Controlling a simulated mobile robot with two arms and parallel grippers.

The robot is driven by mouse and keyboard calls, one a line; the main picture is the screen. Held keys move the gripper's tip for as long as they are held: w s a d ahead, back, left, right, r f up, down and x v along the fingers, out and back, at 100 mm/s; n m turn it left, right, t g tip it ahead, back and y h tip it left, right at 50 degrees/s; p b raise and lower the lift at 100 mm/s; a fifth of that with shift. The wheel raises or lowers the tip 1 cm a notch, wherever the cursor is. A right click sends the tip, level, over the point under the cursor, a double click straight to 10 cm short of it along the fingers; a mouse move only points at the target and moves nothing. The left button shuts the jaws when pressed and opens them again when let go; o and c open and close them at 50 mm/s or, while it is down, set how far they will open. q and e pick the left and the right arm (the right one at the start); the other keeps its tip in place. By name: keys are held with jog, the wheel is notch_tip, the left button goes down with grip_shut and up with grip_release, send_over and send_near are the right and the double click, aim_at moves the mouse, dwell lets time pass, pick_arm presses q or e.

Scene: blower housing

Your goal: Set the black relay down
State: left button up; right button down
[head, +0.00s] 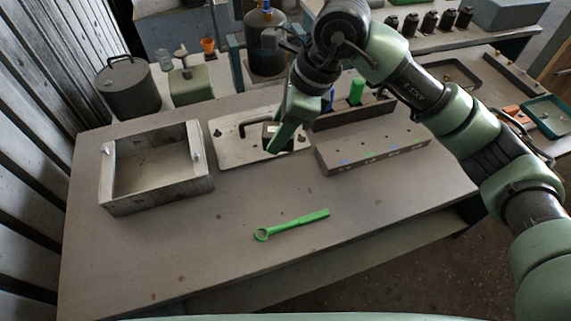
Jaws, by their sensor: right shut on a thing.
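The black relay (268,134) is a small dark block at the jaws of my right gripper (275,139). My right gripper is shut on it and hides part of it. They are over the right part of a light metal plate (226,154) with a black handle; I cannot tell whether the relay touches the plate. My right arm reaches in from the right. My left gripper is not in view.
An open metal housing (198,184) stands on the bench at left. A green ring wrench (292,225) lies in front. A dark pot (128,92) and green canister (188,88) stand behind. The bench front is mostly clear.

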aim_at(274, 181)
notch_tip(274, 181, down, 14)
jog(key=p, duration=0.2)
jog(key=shift+r+p, duration=0.2)
jog(key=shift+p, duration=0.1)
jog(key=shift+f, duration=0.25)
jog(key=c, duration=0.8)
grip_release()
jog(key=shift+c, duration=0.2)
jog(key=shift+r, duration=0.1)
jog(key=b+v, duration=0.2)
jog(key=v, duration=1)
